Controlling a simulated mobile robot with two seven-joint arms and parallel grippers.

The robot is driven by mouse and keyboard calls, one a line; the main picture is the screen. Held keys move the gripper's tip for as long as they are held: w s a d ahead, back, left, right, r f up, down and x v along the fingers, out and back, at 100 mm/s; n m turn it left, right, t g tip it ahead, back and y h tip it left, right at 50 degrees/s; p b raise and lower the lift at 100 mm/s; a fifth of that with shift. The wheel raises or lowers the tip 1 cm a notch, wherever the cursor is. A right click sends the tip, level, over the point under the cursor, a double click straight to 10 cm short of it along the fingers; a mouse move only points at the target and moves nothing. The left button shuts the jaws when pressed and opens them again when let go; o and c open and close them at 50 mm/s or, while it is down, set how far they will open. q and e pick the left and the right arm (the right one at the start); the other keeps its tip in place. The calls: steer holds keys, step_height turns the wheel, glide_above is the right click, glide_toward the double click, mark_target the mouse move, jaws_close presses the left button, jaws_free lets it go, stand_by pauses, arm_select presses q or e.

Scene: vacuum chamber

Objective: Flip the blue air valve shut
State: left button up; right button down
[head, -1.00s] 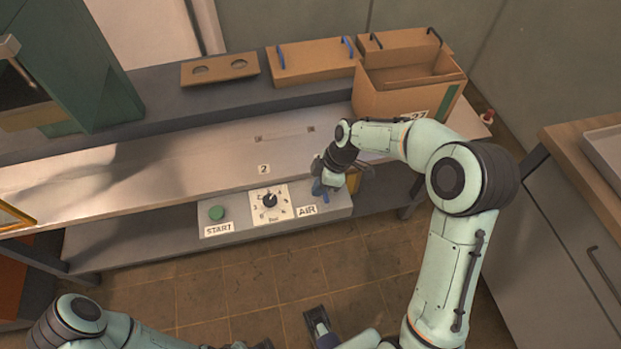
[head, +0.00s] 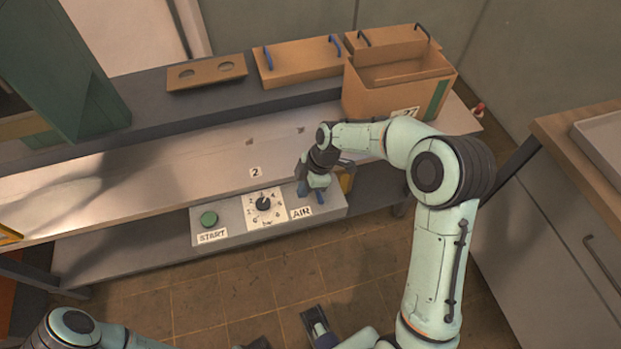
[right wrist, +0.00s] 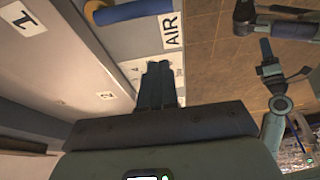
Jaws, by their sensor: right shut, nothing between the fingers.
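The blue air valve handle (head: 319,196) sits at the right end of the grey console, just behind the AIR label (head: 301,212). In the right wrist view the blue handle (right wrist: 130,11) lies at the top edge, partly cut off, beside the AIR label (right wrist: 171,28). My right gripper (head: 303,190) is shut and empty, low over the console just left of the handle. Its closed fingers (right wrist: 158,72) also show in the wrist view, apart from the handle there.
The console also carries a green START button (head: 209,219) and a numbered dial (head: 264,205) left of the valve. A bench shelf (head: 165,170) runs behind it. An open cardboard box (head: 385,97) stands behind my right forearm. The tiled floor in front is clear.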

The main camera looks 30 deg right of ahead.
step_height(320, 180, down, 3)
steer(key=shift+a+r, duration=0.1)
steer(key=shift+s+d, duration=0.2)
steer(key=shift+d, duration=0.9)
steer(key=shift+s+d+f, duration=0.1)
steer(key=shift+d+f, duration=0.15)
steer(key=shift+d, duration=0.2)
